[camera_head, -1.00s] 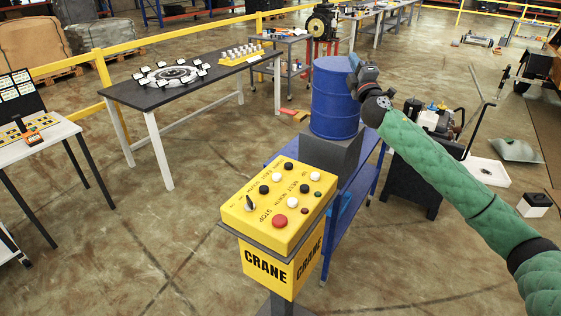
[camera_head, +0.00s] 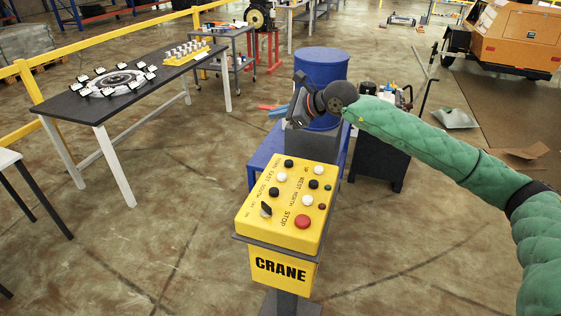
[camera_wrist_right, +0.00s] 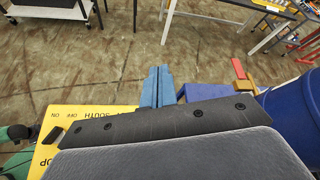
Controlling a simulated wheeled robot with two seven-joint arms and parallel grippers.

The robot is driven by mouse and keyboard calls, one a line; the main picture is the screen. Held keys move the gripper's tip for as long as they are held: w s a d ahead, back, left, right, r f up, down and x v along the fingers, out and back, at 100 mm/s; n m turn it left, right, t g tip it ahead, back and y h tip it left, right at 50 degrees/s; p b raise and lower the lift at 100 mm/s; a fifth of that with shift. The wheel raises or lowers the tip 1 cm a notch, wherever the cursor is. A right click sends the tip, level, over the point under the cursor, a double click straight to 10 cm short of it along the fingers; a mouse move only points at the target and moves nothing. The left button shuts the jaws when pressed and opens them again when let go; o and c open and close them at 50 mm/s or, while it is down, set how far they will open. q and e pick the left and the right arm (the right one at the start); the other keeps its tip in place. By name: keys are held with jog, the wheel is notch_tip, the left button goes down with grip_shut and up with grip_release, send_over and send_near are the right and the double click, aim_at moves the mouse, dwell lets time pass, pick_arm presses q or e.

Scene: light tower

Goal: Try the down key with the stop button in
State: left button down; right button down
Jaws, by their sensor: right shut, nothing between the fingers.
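The yellow crane control box (camera_head: 258,232) stands on a dark post at lower middle in the head view. The red stop button (camera_head: 302,221) is at its near right corner; whether it is pressed in I cannot tell. A black selector knob (camera_head: 266,209) is at the near left. Several black and white keys lie beyond; I cannot single out the down key by its label. My right gripper (camera_head: 279,111), blue-fingered, is shut and empty, above and beyond the box's far edge. Its fingers show in the wrist view (camera_wrist_right: 157,84), beside the box (camera_wrist_right: 47,153).
A blue drum (camera_head: 322,68) on a blue cart (camera_head: 262,160) stands just behind the box. A black-topped table (camera_head: 70,104) is at left. An orange machine (camera_head: 520,36) is at the far right. The floor left of the box is clear.

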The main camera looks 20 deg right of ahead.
aim_at(292, 163)
pick_arm(q)
jog(key=shift+w+a, duration=0.1)
jog(key=shift+w, duration=0.1)
pick_arm(e)
jog(key=d+f+n+g+h, duration=0.1)
jog(key=d+f+n+h, duration=0.1)
jog(key=d+f+h, duration=0.1)
notch_tip(292, 163, down, 2)
jog(key=shift+s+d+h, duration=0.4)
jog(key=shift+d, duration=0.15)
jog(key=shift+d, duration=0.15)
jog(key=shift+f, duration=0.1)
